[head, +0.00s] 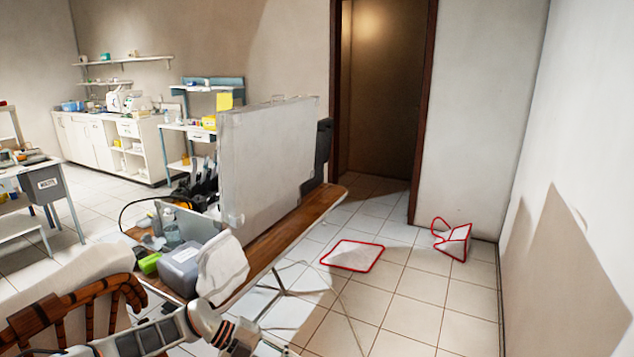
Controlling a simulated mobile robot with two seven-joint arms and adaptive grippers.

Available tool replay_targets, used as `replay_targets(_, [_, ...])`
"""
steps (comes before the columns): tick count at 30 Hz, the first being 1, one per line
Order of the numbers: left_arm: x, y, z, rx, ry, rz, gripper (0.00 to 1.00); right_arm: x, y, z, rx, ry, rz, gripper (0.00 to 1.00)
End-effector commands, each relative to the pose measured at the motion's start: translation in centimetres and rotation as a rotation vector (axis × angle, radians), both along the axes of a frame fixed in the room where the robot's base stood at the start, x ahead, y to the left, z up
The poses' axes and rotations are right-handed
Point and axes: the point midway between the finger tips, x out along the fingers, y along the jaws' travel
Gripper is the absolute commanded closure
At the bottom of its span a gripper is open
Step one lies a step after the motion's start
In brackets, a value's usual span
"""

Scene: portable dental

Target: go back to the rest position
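One of my arms (165,331) comes in from the lower left, pale grey with dark and orange bands. Its far end reaches the bottom edge just in front of the table, and no gripper fingers can be made out there. My other arm and its gripper are outside the head view. I see nothing held.
A wooden table (290,236) with a pale upright panel (268,152), a grey box (181,268) and a green item (149,263) stands close ahead. A red-edged mat (352,256) and red-edged object (453,240) lie on open floor.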

Motion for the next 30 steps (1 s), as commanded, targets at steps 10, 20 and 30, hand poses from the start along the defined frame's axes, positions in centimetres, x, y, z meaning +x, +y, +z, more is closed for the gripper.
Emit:
replay_targets(10, [-8.0, -12.7, 0.0, -0.51, 0.11, 0.314, 0.74, -0.2, 0.0, -1.4, -0.001, 0.007, 0.001, 0.63])
replay_targets(20, [-9.9, -9.6, -1.1, -0.743, 0.302, 0.854, 0.74, -0.4, -0.1, -2.5, -0.001, 0.012, 0.001, 0.63])
replay_targets(30, [-16.1, 3.3, -9.3, -0.689, 0.553, 1.461, 0.74, -0.7, -0.1, -3.7, -0.001, 0.019, 0.001, 0.63])
